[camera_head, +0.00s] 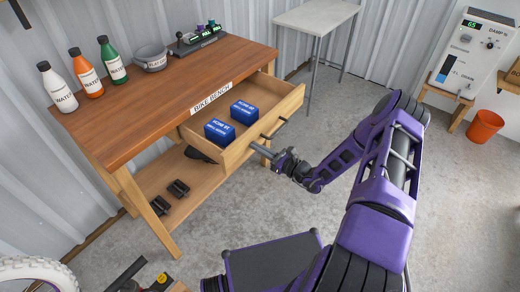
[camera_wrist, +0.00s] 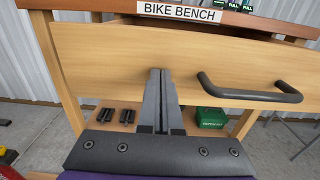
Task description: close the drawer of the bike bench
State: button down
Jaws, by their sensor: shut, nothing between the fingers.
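The bike bench (camera_head: 165,92) is a wooden workbench with a "BIKE BENCH" label, which also shows in the wrist view (camera_wrist: 180,11). Its drawer (camera_head: 262,130) is pulled open and holds two blue boxes (camera_head: 219,131) (camera_head: 243,112). The drawer front (camera_wrist: 130,58) with a dark bar handle (camera_wrist: 250,93) fills much of the wrist view. My gripper (camera_head: 256,148) is shut and empty, pointing at the drawer front to the left of the handle. Its fingertips (camera_wrist: 160,72) are at or very near the front; I cannot tell if they touch.
Bottles (camera_head: 87,73), a grey bowl (camera_head: 150,58) and a charger (camera_head: 195,39) stand on the bench top. The lower shelf (camera_head: 190,186) holds pedals (camera_head: 170,197) and a green box (camera_wrist: 211,117). A grey table (camera_head: 316,16) and an orange bucket (camera_head: 485,126) stand behind.

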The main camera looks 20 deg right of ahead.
jog(key=b+x, duration=0.7)
jog(key=x, duration=1.5)
jog(key=shift+a+f+b, duration=0.1)
jog(key=shift+b, duration=0.3)
jog(key=shift+w+a, duration=0.4)
jog(key=shift+w, duration=0.1)
jog(key=shift+w+r, duration=0.15)
jog(key=shift+r, duration=0.25)
